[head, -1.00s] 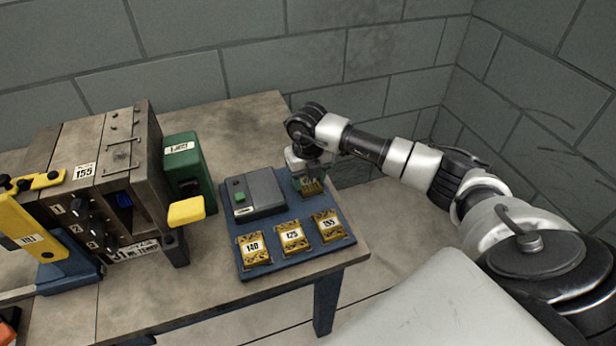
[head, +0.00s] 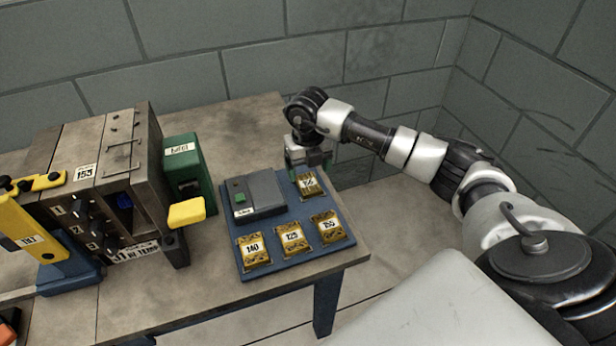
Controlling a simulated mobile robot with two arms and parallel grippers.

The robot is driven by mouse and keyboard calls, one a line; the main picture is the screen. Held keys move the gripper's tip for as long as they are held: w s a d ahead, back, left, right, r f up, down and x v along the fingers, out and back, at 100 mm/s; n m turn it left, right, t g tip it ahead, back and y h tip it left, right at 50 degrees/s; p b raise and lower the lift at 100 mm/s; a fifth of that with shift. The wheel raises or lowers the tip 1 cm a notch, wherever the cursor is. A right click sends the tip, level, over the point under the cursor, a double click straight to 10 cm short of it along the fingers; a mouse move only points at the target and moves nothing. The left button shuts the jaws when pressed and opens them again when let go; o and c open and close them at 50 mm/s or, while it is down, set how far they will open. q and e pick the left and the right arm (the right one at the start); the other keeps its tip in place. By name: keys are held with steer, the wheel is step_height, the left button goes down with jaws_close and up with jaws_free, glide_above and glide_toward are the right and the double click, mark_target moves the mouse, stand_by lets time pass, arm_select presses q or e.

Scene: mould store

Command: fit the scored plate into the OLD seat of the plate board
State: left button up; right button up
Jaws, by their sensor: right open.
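The blue plate board (head: 290,262) lies on the table. Three gold plates with white number labels sit along its front: 140 (head: 253,249), 125 (head: 292,238) and one at the right (head: 328,227). Another gold plate (head: 308,184) with a white label lies at the board's back right; I cannot tell if it is fully seated. Scoring on any plate is too small to make out, and no OLD marking is readable. My right gripper (head: 308,164) is open, just above and behind the back right plate, apart from the others. My left gripper is out of view.
A grey box (head: 257,193) with a green button stands on the board, left of the back plate. A green box (head: 189,172), a yellow block (head: 186,212) and a brown machine (head: 110,165) with knobs stand to the left. The table behind the board is clear.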

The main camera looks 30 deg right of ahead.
mark_target(308, 183)
step_height(308, 183, up, 8)
steer(key=shift+s, duration=0.1)
stand_by(0.7)
